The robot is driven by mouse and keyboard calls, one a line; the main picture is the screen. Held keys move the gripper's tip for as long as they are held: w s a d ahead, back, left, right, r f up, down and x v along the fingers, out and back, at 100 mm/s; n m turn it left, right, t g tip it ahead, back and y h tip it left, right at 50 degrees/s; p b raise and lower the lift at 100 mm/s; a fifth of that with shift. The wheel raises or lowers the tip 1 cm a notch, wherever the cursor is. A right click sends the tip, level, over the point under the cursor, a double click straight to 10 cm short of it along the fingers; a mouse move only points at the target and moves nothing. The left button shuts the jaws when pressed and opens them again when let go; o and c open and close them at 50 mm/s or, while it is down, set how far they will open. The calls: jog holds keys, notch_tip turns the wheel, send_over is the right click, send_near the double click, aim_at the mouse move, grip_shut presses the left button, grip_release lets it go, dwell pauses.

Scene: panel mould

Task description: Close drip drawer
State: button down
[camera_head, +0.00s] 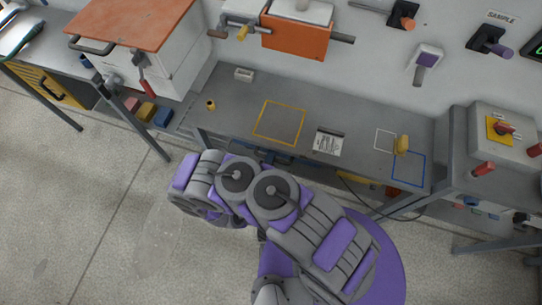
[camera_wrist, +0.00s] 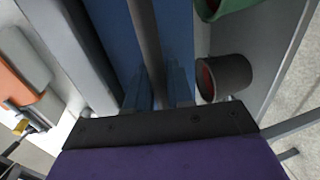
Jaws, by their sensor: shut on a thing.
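The drip drawer seems to be the blue front under the bench's front edge (camera_head: 272,157), mostly hidden behind my arm. In the wrist view a blue surface (camera_wrist: 108,25) fills the upper middle, with a grey bar handle (camera_wrist: 146,38) running across it. My gripper (camera_wrist: 160,85) has one finger on each side of this bar and is shut on it. In the head view my arm hides the gripper. How far the drawer stands out cannot be told.
A dark round cup-like part with red inside (camera_wrist: 225,77) and a green part (camera_wrist: 225,10) lie close to the right of my gripper. The grey bench top (camera_head: 345,105) carries a yellow square outline, a label and a yellow knob (camera_head: 402,144). The floor at left (camera_head: 70,200) is clear.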

jog(key=c, duration=1.2)
grip_release()
jog(key=shift+o, duration=0.2)
jog(key=shift+s+r, duration=0.1)
jog(key=shift+s, duration=0.1)
jog(key=p+v, duration=0.5)
jog(key=v, duration=1.2)
jog(key=shift+a, duration=0.3)
jog(key=shift+w, duration=0.1)
